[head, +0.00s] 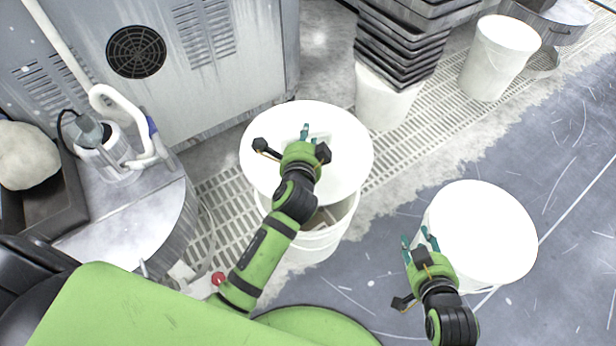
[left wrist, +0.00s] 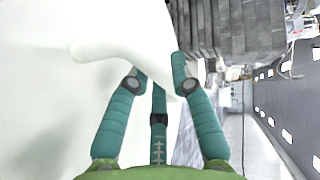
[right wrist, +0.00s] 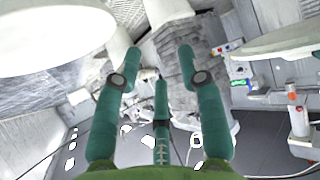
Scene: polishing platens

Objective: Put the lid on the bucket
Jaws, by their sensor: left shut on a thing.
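The white round lid (head: 345,150) is held over the open white bucket (head: 312,245). My left gripper (head: 305,132) is shut on its raised handle, which also shows between the fingers in the left wrist view (left wrist: 125,58). In the head view the lid is offset towards the back and hides the bucket's far rim. The near part of the opening still shows, with something greyish-brown inside. I cannot tell whether the lid touches the rim. My right gripper (head: 418,238) is open and empty, its fingers apart in the right wrist view (right wrist: 160,52).
A white-topped bucket (head: 485,235) stands right beside my right gripper. Stacked dark trays (head: 400,45) and another white bucket (head: 498,60) stand at the back. A grey cabinet (head: 220,85) is behind, and a metal drum with a hose (head: 150,215) is at left.

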